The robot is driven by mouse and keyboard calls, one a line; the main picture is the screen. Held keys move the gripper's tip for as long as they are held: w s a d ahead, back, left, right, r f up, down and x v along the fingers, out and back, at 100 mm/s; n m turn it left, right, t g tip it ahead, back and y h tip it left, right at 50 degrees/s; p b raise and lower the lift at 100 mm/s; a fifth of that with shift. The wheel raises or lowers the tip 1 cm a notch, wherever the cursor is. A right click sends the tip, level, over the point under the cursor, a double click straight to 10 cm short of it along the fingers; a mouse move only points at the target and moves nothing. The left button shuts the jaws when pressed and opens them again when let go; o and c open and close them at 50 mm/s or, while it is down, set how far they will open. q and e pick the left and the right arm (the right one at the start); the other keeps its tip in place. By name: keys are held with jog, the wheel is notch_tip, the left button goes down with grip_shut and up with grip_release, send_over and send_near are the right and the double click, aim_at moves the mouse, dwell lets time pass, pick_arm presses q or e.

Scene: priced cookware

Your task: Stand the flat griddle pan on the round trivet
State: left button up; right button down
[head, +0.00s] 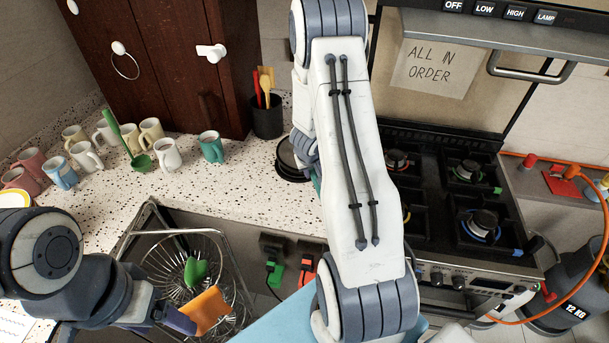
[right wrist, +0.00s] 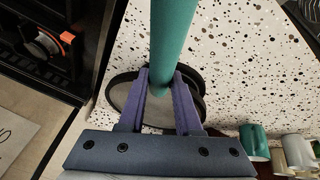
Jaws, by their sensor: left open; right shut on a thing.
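My right gripper (right wrist: 160,82) is shut on a teal handle (right wrist: 173,40), which runs between its purple fingers in the right wrist view. Below it are dark, round, flat shapes with black rims and a grey face (right wrist: 126,92). They seem to be the griddle pan and the trivet, overlapping; I cannot tell whether they touch. In the head view, dark stacked rounds (head: 289,160) show on the speckled counter, left of my right arm, which hides the rest and the right gripper. My left gripper (head: 182,318) is open at the lower left, by the wire basket.
Several mugs (head: 167,155) and a black utensil pot (head: 267,117) stand on the counter (head: 240,190). A wire basket (head: 235,265) holds a green item; an orange flat piece (head: 207,309) is beside the left gripper. A gas stove (head: 440,190) is at the right.

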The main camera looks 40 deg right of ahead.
jog(key=w, duration=0.1)
jog(key=w+f, duration=0.1)
jog(key=w+p, duration=0.1)
jog(key=shift+w+a+f, duration=0.1)
jog(key=shift+a+f, duration=0.25)
jog(key=shift+f, duration=0.05)
jog(key=shift+w+f+b, duration=0.1)
jog(key=shift+f+b, duration=0.85)
jog(key=shift+f, duration=1.1)
jog(key=c, duration=0.6)
grip_release()
jog(key=shift+f, duration=0.15)
